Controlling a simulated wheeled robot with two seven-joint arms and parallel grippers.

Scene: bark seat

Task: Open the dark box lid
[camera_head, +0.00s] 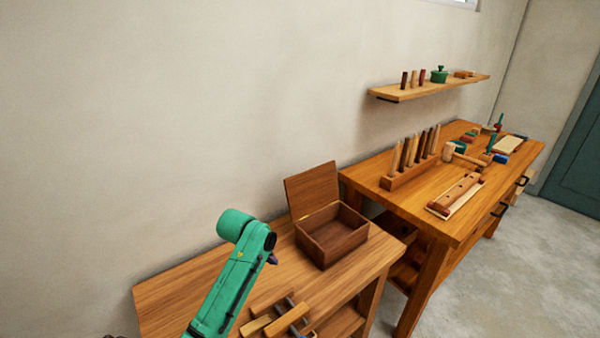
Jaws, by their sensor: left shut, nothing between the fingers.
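The dark wooden box (338,243) stands on the low wooden bench and is open, its empty inside showing. Its lid (312,187) stands raised at the back left of the box, leaning back toward the wall. My green left arm reaches up from the bottom of the view, left of the box. My left gripper (272,259) shows only as a small dark tip beside the arm's end; it is shut and empty, apart from the box and lid. My right gripper is not in view.
Wooden clamps or tools (282,318) lie at the front of the low bench (185,292). A higher workbench (415,208) on the right holds a rack of chisels (412,165), a mallet (449,152) and other tools. A wall shelf (425,90) hangs above.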

